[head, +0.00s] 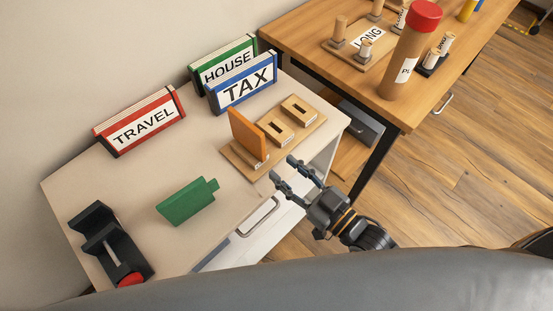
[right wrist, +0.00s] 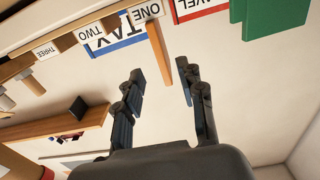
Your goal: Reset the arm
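My right gripper (head: 283,170) is open, with nothing between its fingers. It is over the front edge of the light desk (head: 130,190), just in front of the slotted wooden base (head: 272,138). Its spread fingers also show in the right wrist view (right wrist: 160,70). An orange panel (head: 247,136) stands upright at the left end of the base; in the right wrist view the panel (right wrist: 159,53) shows beyond the fingers, beside a label reading ONE. The gripper looks apart from both. My left gripper is in neither view.
A green tabbed panel (head: 187,202) and a black holder (head: 112,243) with a red part are on the desk. TRAVEL (head: 141,121), HOUSE (head: 222,66) and TAX (head: 245,84) binders stand behind. A wooden table (head: 300,35) at the right bears a red-capped tube (head: 408,55).

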